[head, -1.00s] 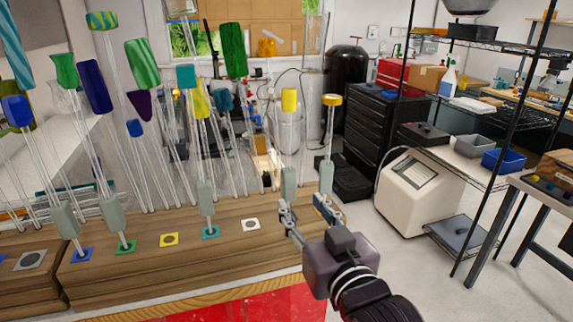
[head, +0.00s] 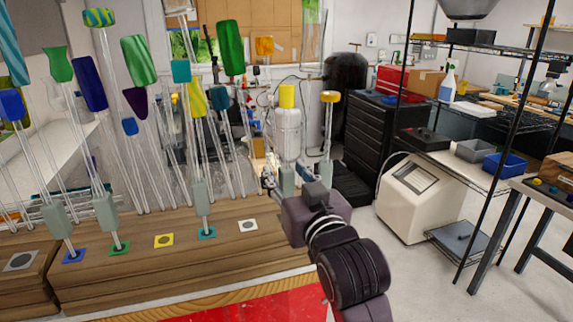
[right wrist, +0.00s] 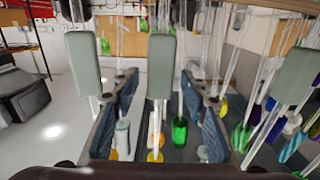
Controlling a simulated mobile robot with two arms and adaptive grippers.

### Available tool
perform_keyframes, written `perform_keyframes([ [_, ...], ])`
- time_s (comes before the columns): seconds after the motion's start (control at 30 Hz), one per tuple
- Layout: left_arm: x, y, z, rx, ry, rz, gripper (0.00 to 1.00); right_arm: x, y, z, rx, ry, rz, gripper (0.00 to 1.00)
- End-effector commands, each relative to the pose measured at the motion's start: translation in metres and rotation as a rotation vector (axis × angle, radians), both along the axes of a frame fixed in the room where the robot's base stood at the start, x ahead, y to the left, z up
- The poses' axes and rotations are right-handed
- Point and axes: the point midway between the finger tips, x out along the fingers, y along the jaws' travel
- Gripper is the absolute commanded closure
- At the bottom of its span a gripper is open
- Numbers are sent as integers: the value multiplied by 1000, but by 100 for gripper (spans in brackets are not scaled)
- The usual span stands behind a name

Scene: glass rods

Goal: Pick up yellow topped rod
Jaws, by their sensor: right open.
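A clear rod with a yellow top (head: 287,96) stands upright towards the right end of the wooden rack (head: 180,262), with a grey-green block (head: 287,181) low on it. Another upright rod beside it has a yellow-orange top (head: 330,97). My right gripper (head: 281,186) is at the yellow-topped rod's block, its fingers partly hidden behind its own body. In the right wrist view the open fingers (right wrist: 161,112) stand either side of a clear rod below a grey-green block (right wrist: 161,66); whether they touch it I cannot tell. My left gripper is not in view.
Several rods with green, blue, purple and teal tops (head: 140,60) crowd the rack to the left. Coloured square markers (head: 164,241) line its front. A black drawer cabinet (head: 375,140) and a pale box-shaped machine (head: 420,195) stand right. Floor shows between rack and machine.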

Motion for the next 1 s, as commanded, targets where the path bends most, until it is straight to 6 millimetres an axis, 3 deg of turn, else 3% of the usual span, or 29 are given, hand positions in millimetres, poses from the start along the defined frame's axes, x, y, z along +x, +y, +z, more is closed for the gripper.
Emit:
perform_keyframes([
  [0.03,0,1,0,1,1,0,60,0,0,0,0,0,0,62],
  [0.4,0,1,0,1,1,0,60,0,0,0,-1,1,0,100],
  [0.77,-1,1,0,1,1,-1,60,0,0,3,0,-1,0,100],
  [1.0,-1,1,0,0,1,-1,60,-1,0,29,2,-7,1,100],
])
